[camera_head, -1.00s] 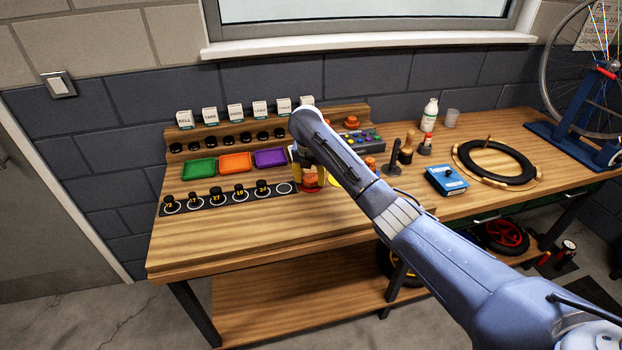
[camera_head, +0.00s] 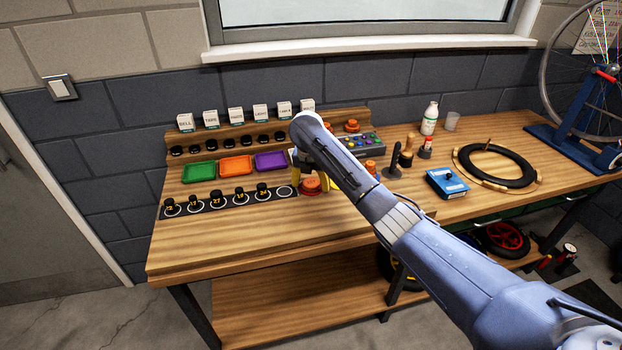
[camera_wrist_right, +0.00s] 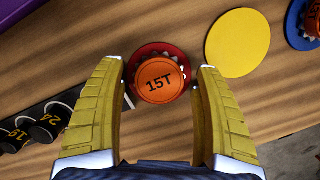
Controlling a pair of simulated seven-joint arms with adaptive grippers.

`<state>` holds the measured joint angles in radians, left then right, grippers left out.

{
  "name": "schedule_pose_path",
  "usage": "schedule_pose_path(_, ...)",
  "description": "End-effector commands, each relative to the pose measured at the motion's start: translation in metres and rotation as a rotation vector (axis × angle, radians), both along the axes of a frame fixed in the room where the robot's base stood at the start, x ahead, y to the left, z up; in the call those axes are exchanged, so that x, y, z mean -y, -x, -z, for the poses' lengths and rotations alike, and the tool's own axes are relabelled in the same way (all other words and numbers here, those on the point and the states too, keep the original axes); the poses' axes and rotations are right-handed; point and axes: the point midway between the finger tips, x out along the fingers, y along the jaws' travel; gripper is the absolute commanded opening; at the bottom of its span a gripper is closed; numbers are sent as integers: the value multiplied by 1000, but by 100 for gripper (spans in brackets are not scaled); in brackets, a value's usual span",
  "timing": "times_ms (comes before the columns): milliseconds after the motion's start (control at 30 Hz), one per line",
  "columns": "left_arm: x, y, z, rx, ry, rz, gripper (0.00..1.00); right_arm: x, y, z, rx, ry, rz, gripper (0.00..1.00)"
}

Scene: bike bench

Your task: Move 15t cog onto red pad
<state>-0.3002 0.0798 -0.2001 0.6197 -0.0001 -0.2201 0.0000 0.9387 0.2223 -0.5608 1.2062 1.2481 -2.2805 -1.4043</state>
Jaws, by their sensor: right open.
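The orange 15T cog (camera_wrist_right: 160,80) sits on the red pad (camera_wrist_right: 136,54) in the right wrist view, with the pad's rim showing around it. In the head view the cog (camera_head: 312,184) shows just below my right gripper. My right gripper (camera_wrist_right: 160,88) is open, its yellow fingers on either side of the cog with gaps to it. In the head view my right arm hides most of this gripper. My left gripper is in neither current view.
A yellow pad (camera_wrist_right: 238,44) is bare beside the red pad. A blue pad (camera_wrist_right: 294,22) holds another orange-topped cog (camera_wrist_right: 312,24). The black strip (camera_head: 228,200) holds several numbered cogs and an empty ring at its right end. The front of the bench (camera_head: 240,235) is clear.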

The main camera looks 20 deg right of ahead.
Motion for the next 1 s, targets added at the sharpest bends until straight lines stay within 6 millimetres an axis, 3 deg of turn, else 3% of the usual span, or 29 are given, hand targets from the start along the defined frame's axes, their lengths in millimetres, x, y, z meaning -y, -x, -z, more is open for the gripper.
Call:
schedule_pose_path(167, 0, 0, 0, 0, 0, 0, 44, -2, 1, -13, 3, -2, -1, 70)
schedule_pose_path(600, 0, 0, 0, 0, 0, 0, 44, -9, 15, -83, 5, 2, -1, 70)
schedule_pose_path(1000, 0, 0, 0, 1, 0, 0, 44, -14, 22, -115, 4, 2, -2, 70)
